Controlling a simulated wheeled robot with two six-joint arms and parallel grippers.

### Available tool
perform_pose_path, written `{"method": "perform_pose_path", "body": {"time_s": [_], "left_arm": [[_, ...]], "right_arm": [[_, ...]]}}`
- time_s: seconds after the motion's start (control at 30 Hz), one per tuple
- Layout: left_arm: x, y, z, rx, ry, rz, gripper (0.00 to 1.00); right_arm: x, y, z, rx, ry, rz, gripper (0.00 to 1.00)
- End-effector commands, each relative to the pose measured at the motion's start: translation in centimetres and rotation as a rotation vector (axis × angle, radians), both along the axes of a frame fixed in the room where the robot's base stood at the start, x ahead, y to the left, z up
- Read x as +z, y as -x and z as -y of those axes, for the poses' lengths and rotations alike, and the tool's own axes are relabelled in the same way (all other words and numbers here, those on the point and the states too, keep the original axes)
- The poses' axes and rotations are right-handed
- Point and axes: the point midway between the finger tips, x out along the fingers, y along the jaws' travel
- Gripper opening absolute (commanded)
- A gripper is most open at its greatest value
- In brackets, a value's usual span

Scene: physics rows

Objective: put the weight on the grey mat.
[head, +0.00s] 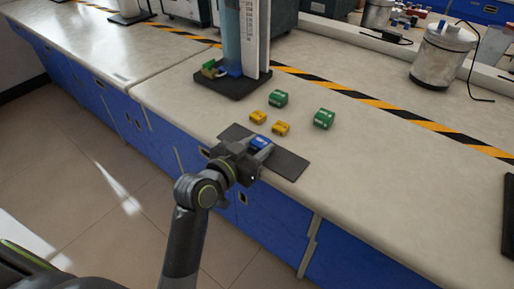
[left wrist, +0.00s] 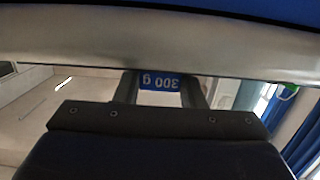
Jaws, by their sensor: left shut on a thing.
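The blue weight (head: 261,142) is between the fingers of my left gripper (head: 262,148), which is shut on it. In the left wrist view the weight (left wrist: 160,83) shows an upside-down "300 g" label between the two fingers (left wrist: 160,92). The dark grey mat (head: 287,166) lies near the counter's front edge. In the head view the weight and gripper overlap the middle of the mat; I cannot tell whether the weight touches it. My right gripper is not in view.
Two yellow weights (head: 258,117) (head: 281,128) and two green weights (head: 278,98) (head: 324,119) stand behind the mat. A tall stand on a black base (head: 235,86) has small coloured pieces on it. A metal canister (head: 441,58) is at the back right.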

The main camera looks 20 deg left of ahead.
Motion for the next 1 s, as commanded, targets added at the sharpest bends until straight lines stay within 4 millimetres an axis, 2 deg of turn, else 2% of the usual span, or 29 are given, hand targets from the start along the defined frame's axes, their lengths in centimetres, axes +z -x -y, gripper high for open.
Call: {"method": "perform_pose_path", "body": {"time_s": [0.37, 0.4, 0.57, 0.97, 1.0], "left_arm": [[-0.22, -0.01, 0.02, 0.0, 0.002, 0.002, 0.04], [-0.28, 0.0, 0.02, -0.001, 0.001, 0.001, 0.39], [-0.24, -0.01, 0.02, -0.001, 0.001, 0.001, 0.58], [0.18, -0.01, 0.02, 0.0, 0.001, 0.002, 0.58], [0.11, 0.57, -0.24, 0.001, 0.0, 0.001, 0.58]], "right_arm": [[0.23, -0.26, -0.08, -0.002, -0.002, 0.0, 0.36], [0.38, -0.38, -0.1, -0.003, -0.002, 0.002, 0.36], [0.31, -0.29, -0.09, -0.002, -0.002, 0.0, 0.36], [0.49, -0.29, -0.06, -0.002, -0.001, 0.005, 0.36], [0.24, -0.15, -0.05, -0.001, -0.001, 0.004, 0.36]]}}
